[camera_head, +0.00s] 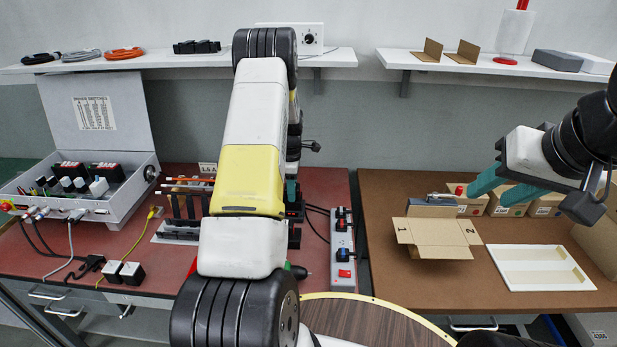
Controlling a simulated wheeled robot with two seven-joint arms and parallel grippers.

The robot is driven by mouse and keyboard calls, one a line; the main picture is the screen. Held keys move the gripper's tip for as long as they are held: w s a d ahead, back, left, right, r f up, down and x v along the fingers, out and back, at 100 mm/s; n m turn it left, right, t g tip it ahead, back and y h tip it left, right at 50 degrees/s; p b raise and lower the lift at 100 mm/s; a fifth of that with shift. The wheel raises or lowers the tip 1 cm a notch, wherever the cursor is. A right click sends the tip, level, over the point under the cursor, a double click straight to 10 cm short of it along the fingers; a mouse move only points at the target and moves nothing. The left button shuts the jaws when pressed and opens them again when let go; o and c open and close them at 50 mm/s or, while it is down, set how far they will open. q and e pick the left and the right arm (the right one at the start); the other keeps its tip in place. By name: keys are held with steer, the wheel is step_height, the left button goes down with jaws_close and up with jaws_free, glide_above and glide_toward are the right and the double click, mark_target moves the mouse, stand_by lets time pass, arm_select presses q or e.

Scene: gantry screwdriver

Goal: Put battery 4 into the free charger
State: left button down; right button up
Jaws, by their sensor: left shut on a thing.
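My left arm rises through the middle of the view and hides most of its own gripper. Only a bit of a teal finger of my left gripper (291,190) shows beside the arm, over the red-brown bench. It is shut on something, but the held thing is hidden. My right gripper (482,200) hangs over the brown table at the right, its teal fingers apart and empty. Black units (178,231) stand on the bench just left of the arm, partly covered by it. I cannot make out battery 4 or the free charger for certain.
An open grey case (130,202) stands at the left of the bench. A white power strip (342,245) lies right of my arm. An open cardboard box (432,236) and a white tray (541,268) are on the brown table. Wall shelves (160,61) hang behind.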

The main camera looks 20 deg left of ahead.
arm_select(q)
steer(key=c, duration=0.7)
jaws_free()
steer(key=shift+r, duration=0.1)
steer(key=shift+r, duration=2.65)
